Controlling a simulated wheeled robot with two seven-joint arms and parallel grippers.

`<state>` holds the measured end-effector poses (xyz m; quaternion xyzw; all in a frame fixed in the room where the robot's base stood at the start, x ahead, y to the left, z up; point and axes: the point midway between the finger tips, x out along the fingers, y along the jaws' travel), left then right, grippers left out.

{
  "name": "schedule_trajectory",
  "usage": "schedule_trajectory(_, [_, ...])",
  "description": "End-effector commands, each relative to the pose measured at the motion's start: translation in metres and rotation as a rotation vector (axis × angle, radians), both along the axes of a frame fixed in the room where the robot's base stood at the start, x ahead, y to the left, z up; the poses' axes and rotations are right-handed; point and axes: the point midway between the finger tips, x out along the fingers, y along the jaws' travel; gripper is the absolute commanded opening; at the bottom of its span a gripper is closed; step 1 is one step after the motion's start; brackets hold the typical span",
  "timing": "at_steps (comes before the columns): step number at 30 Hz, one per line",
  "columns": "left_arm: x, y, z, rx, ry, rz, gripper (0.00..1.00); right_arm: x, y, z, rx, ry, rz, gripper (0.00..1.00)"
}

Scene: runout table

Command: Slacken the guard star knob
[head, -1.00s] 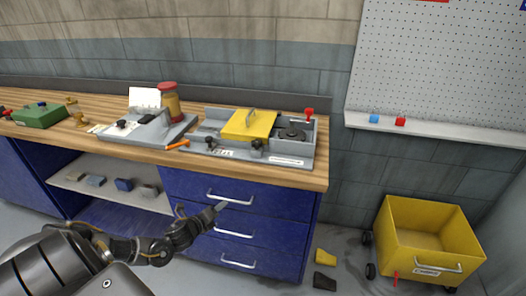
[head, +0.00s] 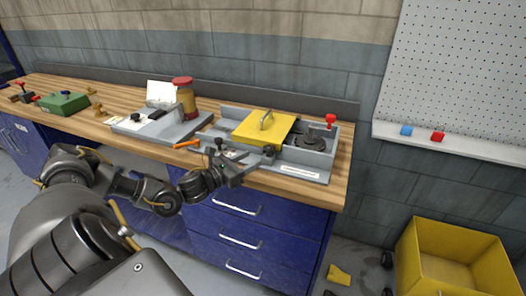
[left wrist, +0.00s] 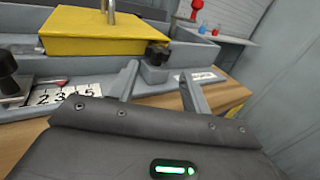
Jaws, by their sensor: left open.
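The guard star knob, a small black lobed knob (head: 269,151), sits on the front of the grey machine (head: 313,158), just below the yellow guard (head: 258,131). In the left wrist view the black knob (left wrist: 157,53) is ahead, between the directions of the two fingers. My left gripper (head: 246,163) is open and empty at the machine's front edge, short of the knob and a little left of it in the head view. Its fingers (left wrist: 160,75) also show in the left wrist view. My right gripper is not in view.
A second black knob (head: 220,144) stands left of the guard, by a number scale (left wrist: 62,95). A red knob (head: 330,121) rises at the machine's back right. An orange tool (head: 187,144) and a jar (head: 184,98) are to the left. Blue drawers (head: 240,222) are below.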

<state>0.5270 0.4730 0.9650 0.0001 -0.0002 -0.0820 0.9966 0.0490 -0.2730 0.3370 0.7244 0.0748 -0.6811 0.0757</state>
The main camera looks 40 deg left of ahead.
Motion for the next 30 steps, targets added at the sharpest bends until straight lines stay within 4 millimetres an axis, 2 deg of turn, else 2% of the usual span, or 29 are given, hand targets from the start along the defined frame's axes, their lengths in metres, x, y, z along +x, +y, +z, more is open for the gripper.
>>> schedule_trajectory(2, [0.016,-0.002,0.005,-0.002,-0.004,0.003,0.48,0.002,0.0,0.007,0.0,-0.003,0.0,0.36])
schedule_trajectory(6, [0.038,-0.004,0.003,0.0,-0.002,0.006,0.48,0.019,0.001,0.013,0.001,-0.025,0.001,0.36])
schedule_trajectory(9, [0.05,-0.005,0.002,-0.001,0.0,0.006,0.48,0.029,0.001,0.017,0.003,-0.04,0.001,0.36])
schedule_trajectory(12, [0.059,-0.008,0.001,-0.001,0.001,0.004,0.48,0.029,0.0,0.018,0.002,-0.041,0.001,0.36])
schedule_trajectory(23, [0.062,-0.007,-0.001,0.0,0.003,0.005,0.48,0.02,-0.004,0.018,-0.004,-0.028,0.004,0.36])
schedule_trajectory(30, [0.062,-0.007,-0.001,0.0,0.003,0.006,0.18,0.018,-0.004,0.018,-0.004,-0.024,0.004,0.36])
